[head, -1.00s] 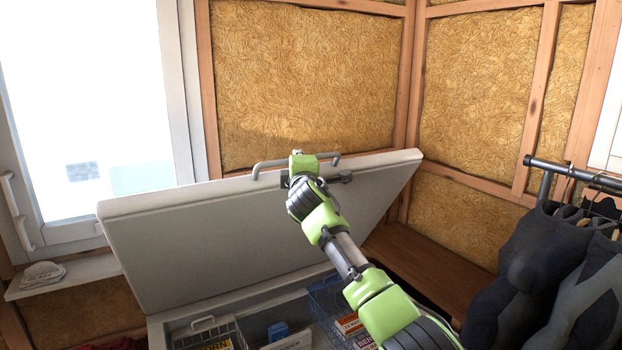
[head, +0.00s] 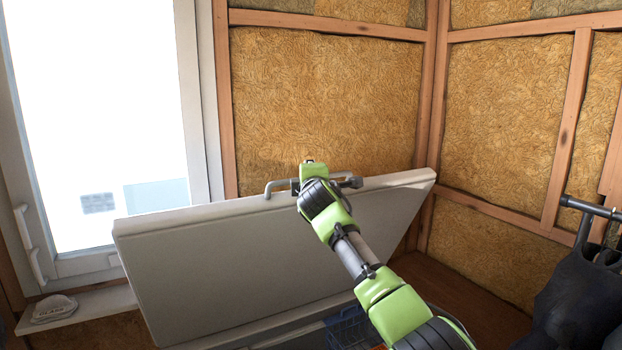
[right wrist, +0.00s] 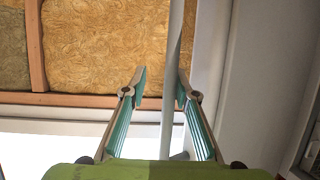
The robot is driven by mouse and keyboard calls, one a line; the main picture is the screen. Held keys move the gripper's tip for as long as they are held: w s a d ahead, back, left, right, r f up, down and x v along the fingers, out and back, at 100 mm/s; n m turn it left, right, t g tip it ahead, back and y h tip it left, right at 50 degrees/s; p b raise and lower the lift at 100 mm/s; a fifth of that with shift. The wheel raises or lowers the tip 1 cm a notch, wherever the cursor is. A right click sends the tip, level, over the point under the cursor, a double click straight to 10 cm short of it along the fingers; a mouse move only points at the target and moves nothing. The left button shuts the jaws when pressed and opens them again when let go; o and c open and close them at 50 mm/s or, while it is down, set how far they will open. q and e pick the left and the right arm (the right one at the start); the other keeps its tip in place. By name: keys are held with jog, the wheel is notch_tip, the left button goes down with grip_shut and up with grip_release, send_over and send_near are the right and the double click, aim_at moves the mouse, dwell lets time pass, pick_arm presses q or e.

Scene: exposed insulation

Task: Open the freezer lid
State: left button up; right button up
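The freezer lid (head: 230,260) is a pale grey panel, raised and tilted well up in the head view. Its grey bar handle (head: 271,187) sits along the top edge. My right arm reaches from the lower right, across the lid's inner face, to the handle. In the right wrist view, my right gripper (right wrist: 161,88) has its two fingers apart, with the handle bar (right wrist: 173,70) between them, nearer the right finger. A gap shows on the bar's left. My left gripper is out of view.
A blue wire basket (head: 352,328) shows inside the freezer at the bottom edge. A window (head: 100,110) is at left, above a sill with a small pale object (head: 53,308). An insulated wall stands behind the lid. Dark clothes (head: 580,295) hang at right.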

jog(key=shift+w+a+f, duration=0.1)
jog(key=shift+w+a, duration=0.1)
jog(key=shift+w, duration=0.3)
jog(key=shift+w+f, duration=0.1)
jog(key=shift+f, duration=0.05)
jog(key=shift+s, duration=1)
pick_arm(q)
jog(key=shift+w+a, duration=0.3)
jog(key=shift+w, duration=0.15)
pick_arm(e)
jog(key=s, duration=1)
jog(key=shift+r, duration=0.4)
jog(key=shift+f, duration=0.1)
